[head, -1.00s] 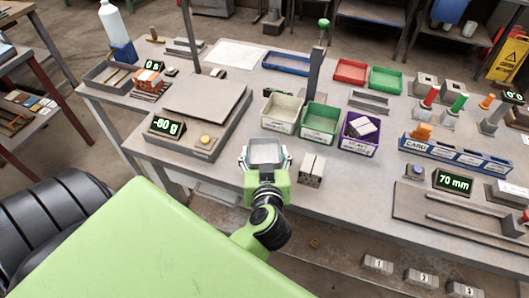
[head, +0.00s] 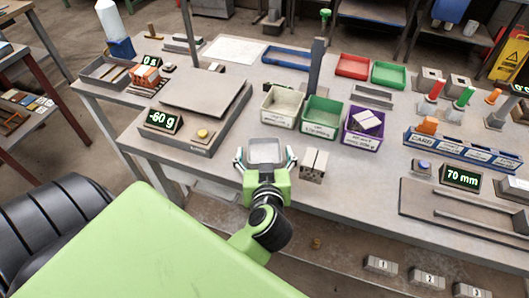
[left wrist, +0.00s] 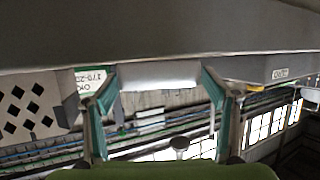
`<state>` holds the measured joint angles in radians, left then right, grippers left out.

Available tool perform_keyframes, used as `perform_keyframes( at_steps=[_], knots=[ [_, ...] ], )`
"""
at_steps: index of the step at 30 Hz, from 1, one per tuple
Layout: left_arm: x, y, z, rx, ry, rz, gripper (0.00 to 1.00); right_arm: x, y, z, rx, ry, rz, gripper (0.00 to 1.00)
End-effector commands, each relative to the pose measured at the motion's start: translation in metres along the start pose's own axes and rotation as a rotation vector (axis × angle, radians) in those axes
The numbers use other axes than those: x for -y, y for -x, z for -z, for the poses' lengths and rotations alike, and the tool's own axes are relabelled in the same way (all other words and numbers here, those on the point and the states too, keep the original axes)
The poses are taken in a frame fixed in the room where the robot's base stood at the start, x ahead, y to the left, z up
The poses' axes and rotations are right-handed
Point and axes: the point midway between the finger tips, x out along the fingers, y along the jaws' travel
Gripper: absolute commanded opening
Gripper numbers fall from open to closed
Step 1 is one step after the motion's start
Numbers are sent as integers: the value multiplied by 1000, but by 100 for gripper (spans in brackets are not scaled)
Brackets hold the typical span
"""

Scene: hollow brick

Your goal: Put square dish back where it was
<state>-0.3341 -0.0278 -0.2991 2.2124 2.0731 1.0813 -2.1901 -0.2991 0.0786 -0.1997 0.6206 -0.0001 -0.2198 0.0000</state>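The square dish (head: 265,151) is a light grey shallow dish near the front edge of the workbench, left of the hollow brick (head: 314,165). My left gripper (head: 265,158) is around it from the front, fingers spread open on both sides with small gaps. In the left wrist view, which is upside down, the pale dish (left wrist: 158,77) lies between the open fingers (left wrist: 160,95) and appears to rest on the bench top. The hollow brick with diamond holes (left wrist: 30,108) stands beside it. My right gripper is not in view.
A scale with a bare grey plate (head: 205,92) stands to the left; its display (head: 161,121) reads -60 g. Cream (head: 281,108), green (head: 321,117) and purple (head: 362,130) bins stand behind the dish. A 70 mm display (head: 461,177) is at right.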

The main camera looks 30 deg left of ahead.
Motion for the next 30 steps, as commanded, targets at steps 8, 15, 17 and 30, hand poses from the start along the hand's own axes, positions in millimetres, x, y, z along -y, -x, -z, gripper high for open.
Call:
perform_keyframes(
  at_steps=[8, 15, 17, 30],
  knots=[
    [0, 5, 4, 1, -1, -1, 78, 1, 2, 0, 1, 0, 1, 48],
    [0, 50, 8, 6, -4, 0, 78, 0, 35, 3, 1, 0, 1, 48],
    [0, 64, 8, 6, -3, -1, 78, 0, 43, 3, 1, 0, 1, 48],
    [0, 120, 3, 1, -1, 1, 78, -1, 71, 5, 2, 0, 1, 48]
  ],
)
